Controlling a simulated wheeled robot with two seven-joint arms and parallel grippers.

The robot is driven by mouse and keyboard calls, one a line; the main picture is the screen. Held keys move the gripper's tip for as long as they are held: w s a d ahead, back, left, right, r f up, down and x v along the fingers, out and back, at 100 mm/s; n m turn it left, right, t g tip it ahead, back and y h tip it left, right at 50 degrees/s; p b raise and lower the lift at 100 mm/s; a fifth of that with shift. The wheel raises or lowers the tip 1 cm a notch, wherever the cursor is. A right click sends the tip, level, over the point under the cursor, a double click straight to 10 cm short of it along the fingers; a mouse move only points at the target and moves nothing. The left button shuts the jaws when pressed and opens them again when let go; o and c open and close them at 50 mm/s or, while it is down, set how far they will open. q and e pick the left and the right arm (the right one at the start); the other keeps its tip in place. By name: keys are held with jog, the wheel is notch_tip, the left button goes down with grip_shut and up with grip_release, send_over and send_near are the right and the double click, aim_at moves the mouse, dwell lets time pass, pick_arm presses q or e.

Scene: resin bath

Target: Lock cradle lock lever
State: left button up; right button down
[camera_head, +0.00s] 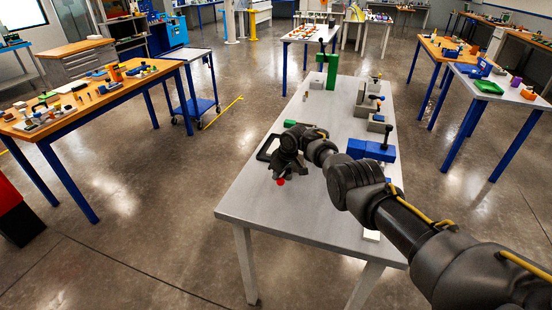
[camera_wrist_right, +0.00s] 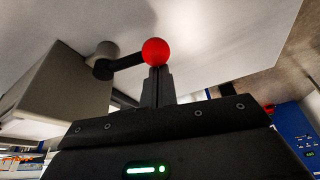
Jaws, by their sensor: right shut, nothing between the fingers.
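The lock lever has a red ball knob (camera_head: 281,182), which shows just below my right gripper (camera_head: 285,172) near the left edge of the grey table. In the right wrist view, the red knob (camera_wrist_right: 156,52) sits at the end of a short black lever arm (camera_wrist_right: 126,62). The arm runs left to a round grey pivot (camera_wrist_right: 105,52) beside a grey block (camera_wrist_right: 65,85). My right gripper (camera_wrist_right: 158,80) is shut and empty, its fingertips right at the knob; I cannot tell whether they touch. The gripper hides part of the lever in the head view. My left gripper is not in view.
A blue block (camera_head: 371,150) with a black handle, several grey blocks and a green fixture (camera_head: 328,70) stand along the grey table (camera_head: 265,207). The table's near left part is clear.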

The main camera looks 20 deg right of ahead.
jog(key=shift+s+d, duration=0.3)
jog(key=shift+s, duration=0.1)
jog(key=shift+a, duration=0.1)
dwell(0.4)
